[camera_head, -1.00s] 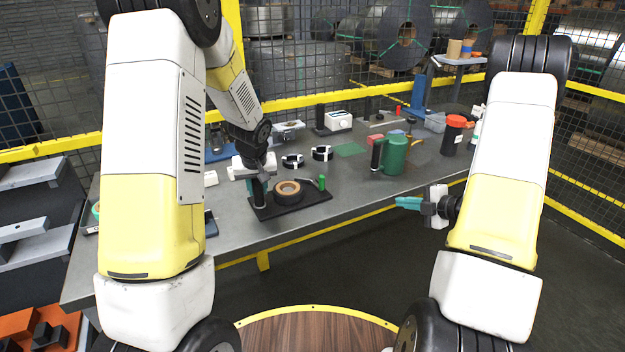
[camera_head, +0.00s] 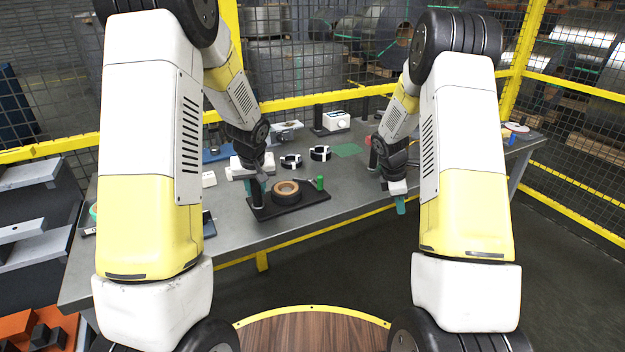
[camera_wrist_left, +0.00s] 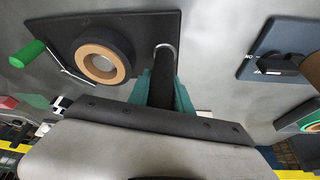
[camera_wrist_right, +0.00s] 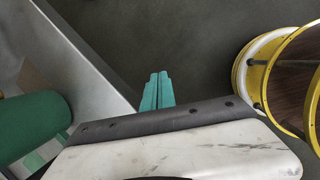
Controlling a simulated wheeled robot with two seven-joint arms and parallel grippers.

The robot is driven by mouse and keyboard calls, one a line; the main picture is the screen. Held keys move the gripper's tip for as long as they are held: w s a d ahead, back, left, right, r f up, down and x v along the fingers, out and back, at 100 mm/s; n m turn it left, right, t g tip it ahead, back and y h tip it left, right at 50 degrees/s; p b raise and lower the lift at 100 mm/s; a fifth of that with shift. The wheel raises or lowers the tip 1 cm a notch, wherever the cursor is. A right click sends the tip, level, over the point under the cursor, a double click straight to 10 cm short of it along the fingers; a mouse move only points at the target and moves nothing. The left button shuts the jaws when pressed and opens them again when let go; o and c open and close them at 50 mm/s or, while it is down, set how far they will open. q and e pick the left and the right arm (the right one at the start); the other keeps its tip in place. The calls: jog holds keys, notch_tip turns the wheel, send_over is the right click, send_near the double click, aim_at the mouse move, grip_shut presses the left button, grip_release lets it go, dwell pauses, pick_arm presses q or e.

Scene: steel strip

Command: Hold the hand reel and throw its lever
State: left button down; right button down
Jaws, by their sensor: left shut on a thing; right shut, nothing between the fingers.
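The hand reel is a black base plate (camera_head: 290,204) with a brown-and-black ring (camera_head: 286,190), also in the left wrist view (camera_wrist_left: 103,62). Its lever is a thin metal arm with a green grip (camera_head: 320,183), seen at the upper left of the left wrist view (camera_wrist_left: 28,53). My left gripper (camera_head: 257,188) is shut on the reel's black upright handle (camera_wrist_left: 163,75), at the plate's other end from the green grip. My right gripper (camera_head: 401,206) is shut and empty, pointing down by the table's front edge, right of the reel and apart from it; its teal fingers (camera_wrist_right: 157,90) touch nothing.
Two black-and-white rings (camera_head: 320,153) lie behind the reel on the grey table (camera_head: 235,222). A dark blue switch box (camera_wrist_left: 285,55) sits near the handle. The table between reel and right gripper is clear.

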jog(key=a+r+n, duration=0.3)
jog(key=a+r, duration=0.2)
jog(key=a, duration=0.5)
jog(key=a+r+n+t, duration=0.1)
jog(key=a+r+n, duration=0.2)
jog(key=a+r, duration=0.3)
jog(key=a+r+n, duration=0.4)
jog(key=a+r, duration=0.2)
jog(key=a, duration=0.7)
jog(key=shift+a+r+t, duration=0.25)
jog(key=shift+a+t, duration=0.1)
jog(key=shift+t, duration=0.05)
send_over(318, 190)
jog(key=s+a, duration=0.2)
notch_tip(318, 190, down, 9)
jog(key=shift+w+d+f, duration=0.15)
jog(key=shift+f, duration=0.05)
jog(key=shift+d, duration=0.1)
